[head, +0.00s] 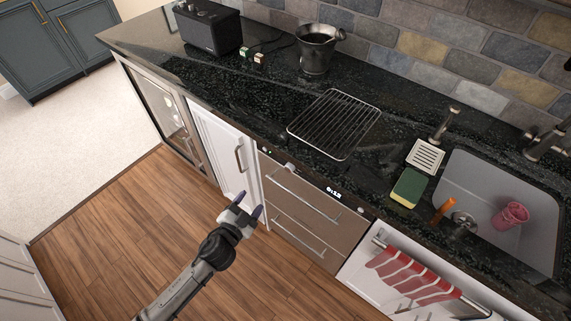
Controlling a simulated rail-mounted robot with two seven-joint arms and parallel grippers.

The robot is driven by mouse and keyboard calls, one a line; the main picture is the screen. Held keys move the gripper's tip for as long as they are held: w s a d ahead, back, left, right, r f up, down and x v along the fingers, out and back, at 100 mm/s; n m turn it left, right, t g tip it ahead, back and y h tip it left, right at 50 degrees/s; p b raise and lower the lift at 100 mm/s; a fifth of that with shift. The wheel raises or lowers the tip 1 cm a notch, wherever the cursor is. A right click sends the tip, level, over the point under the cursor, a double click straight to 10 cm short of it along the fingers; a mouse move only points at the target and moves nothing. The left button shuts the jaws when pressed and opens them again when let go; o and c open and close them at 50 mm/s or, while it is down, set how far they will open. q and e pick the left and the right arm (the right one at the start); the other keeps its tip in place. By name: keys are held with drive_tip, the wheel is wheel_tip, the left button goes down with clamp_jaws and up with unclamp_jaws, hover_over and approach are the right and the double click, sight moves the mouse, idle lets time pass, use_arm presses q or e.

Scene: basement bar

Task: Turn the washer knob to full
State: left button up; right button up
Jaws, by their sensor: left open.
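The washer (312,230) is a brown-grey front panel with bar handles, built in under the black counter in the middle of the head view. Its top strip carries a small lit display (334,193). A small round pale knob (361,210) seems to sit at the right end of this strip, and another small round part (289,167) is near the left end; their settings are too small to read. My left gripper (248,206) is open and empty, in front of the white cabinet door and left of the washer, apart from the knob. My right gripper is not in view.
The counter holds a wire rack (334,123), a metal bucket (316,57), a black speaker (208,29) and a sponge (408,188) beside the sink (485,180). A red-striped towel (410,277) hangs right of the washer. The wooden floor (110,240) is clear.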

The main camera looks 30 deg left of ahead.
use_arm(q)
drive_tip(key=d+r+n+h, duration=0.1)
drive_tip(key=d+n+h, duration=0.1)
drive_tip(key=d, duration=0.1)
drive_tip(key=t+h+b, duration=0.1)
drive_tip(key=b, duration=0.1)
approach(288, 170)
drive_tip(key=shift+n, duration=0.3)
drive_tip(key=w, duration=0.6)
drive_tip(key=shift+w+d+f, duration=0.1)
drive_tip(key=shift+w+d, duration=0.2)
drive_tip(key=shift+w, duration=0.1)
drive_tip(key=shift+w+d, duration=0.15)
drive_tip(key=shift+w, duration=0.85)
drive_tip(key=shift+c, duration=0.4)
drive_tip(key=c, duration=0.9)
drive_tip(key=shift+o, duration=0.2)
